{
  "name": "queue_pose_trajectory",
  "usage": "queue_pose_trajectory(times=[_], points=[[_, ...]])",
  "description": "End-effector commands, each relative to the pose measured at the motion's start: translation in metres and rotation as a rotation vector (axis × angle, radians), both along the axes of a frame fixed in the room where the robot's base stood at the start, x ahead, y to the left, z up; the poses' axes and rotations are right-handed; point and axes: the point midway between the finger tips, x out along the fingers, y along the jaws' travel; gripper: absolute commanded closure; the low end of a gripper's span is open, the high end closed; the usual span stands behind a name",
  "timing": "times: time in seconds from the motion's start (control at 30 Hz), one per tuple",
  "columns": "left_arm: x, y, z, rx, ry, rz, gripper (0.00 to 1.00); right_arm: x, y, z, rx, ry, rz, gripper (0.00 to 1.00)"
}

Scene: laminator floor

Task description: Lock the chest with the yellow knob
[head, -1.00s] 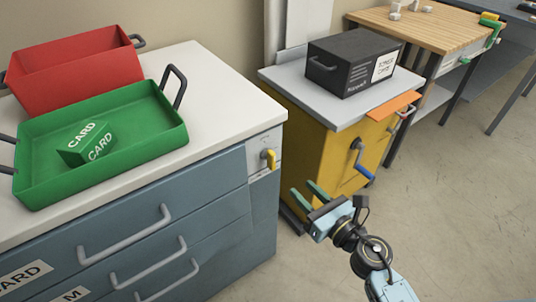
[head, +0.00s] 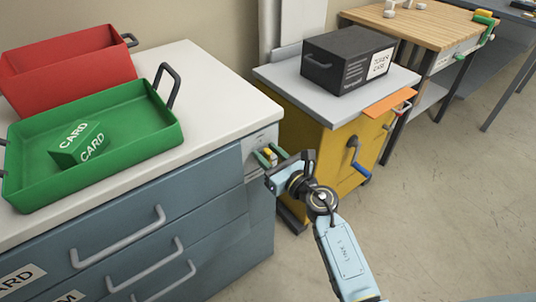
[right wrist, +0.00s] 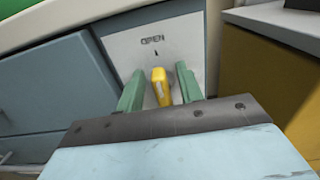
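The blue-grey chest (head: 130,251) has several drawers with grey handles and stands at the left in the head view. Its yellow knob (right wrist: 161,87) sits on a pale plate (right wrist: 137,48) marked "OPEN" with a small arrow; the knob stands about upright below the arrow. My right gripper (head: 268,156) is at the plate. In the right wrist view its green fingers (right wrist: 159,91) are apart, one on each side of the knob, with gaps showing. The knob is partly hidden by the gripper in the head view. My left gripper is not in view.
A green tray (head: 156,143) with a green "CARD" box (head: 80,143) and a red bin (head: 70,73) stand on the chest top. A yellow cabinet (head: 318,137) with a black case (head: 335,60) stands close to the right. The floor at the right is clear.

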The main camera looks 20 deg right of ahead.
Motion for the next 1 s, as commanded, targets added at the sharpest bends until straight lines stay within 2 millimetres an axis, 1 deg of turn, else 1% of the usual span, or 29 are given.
queue_pose_trajectory(times=[0.1, 0.3, 0.37, 0.5, 0.6, 1.0], points=[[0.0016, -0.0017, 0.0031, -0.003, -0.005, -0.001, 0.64, 0.0032, 0.0013, 0.0003, 0.000, 0.000, 0.000, 0.64], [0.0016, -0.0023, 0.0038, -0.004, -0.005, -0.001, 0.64, 0.0031, 0.0011, 0.0003, 0.000, 0.000, 0.000, 0.64], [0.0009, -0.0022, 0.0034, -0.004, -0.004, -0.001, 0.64, 0.0030, 0.0011, 0.0002, 0.000, 0.000, 0.000, 0.70], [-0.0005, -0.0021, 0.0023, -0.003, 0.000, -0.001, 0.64, 0.0029, 0.0011, 0.0002, 0.000, 0.000, 0.000, 0.89], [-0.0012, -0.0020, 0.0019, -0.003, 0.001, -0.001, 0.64, 0.0028, 0.0010, -0.0002, 0.000, 0.001, 0.000, 1.00], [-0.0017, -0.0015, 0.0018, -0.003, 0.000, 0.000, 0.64, 0.0017, 0.0006, -0.0039, 0.016, 0.015, 0.001, 1.00]])
